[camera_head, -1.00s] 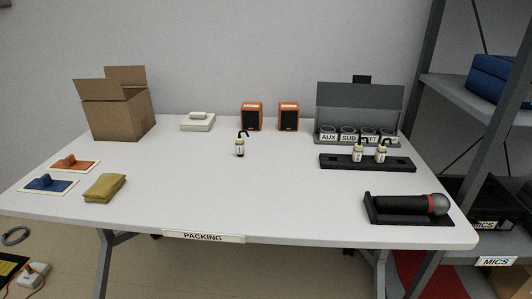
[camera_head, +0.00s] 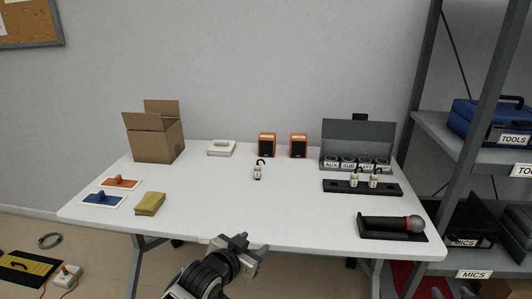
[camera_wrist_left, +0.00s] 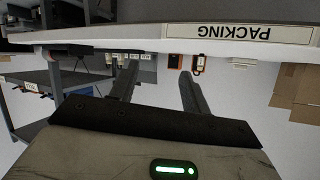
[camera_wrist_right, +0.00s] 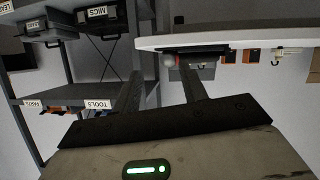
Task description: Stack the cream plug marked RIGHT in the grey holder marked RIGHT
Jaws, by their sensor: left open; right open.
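A cream plug (camera_head: 258,173) with a black hooked cable stands alone mid-table. Two more cream plugs, one on the left (camera_head: 354,181) and one on the right (camera_head: 373,182), stand in a long black base (camera_head: 337,187). Their small labels are unreadable. Behind them is a row of grey holders; the left two read AUX (camera_head: 331,164) and SUB. The right two labels are partly covered; I cannot confirm RIGHT on the last holder (camera_head: 383,163). My left gripper (camera_head: 250,245) is open and empty at the table's front edge. My right gripper (camera_wrist_right: 161,78) is open and empty, outside the head view.
A microphone on a black stand (camera_head: 375,227) occupies the front right. A cardboard box (camera_head: 155,142), orange speakers (camera_head: 267,146), a folded yellow cloth (camera_head: 150,204) and two cards stand around. Shelving (camera_head: 470,150) rises at the right.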

